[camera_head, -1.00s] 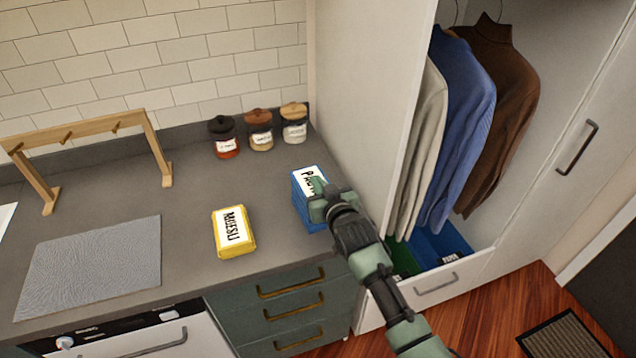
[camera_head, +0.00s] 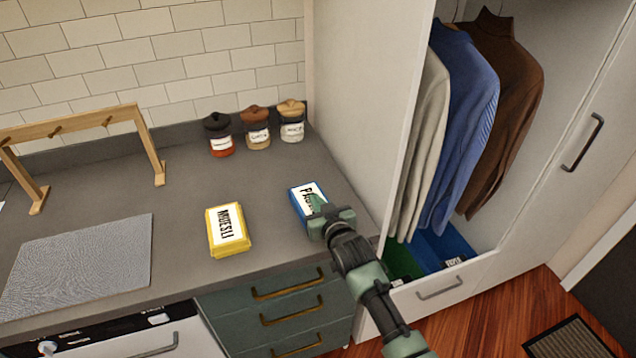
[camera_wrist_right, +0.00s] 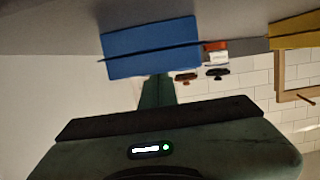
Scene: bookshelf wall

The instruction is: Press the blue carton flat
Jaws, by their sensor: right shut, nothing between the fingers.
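The blue carton (camera_head: 297,205) with a white label lies on the grey counter near its right end. It looks low, with little side wall showing. My right gripper (camera_head: 318,205) is shut and empty, with its fingertips over the carton's top. The gripper hides the carton's right front part. In the right wrist view the carton (camera_wrist_right: 150,62) shows as a blue slab with a dark line across it, just beyond the shut fingers (camera_wrist_right: 157,90). I cannot tell whether the fingertips still touch it. My left gripper is not in view.
A yellow muesli carton (camera_head: 228,232) lies left of the blue carton. Several lidded jars, one of them red-brown (camera_head: 220,140), stand by the back wall. A wooden rack (camera_head: 150,150) and a grey mat (camera_head: 75,265) are at left. A wardrobe panel (camera_head: 365,110) rises close on the right.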

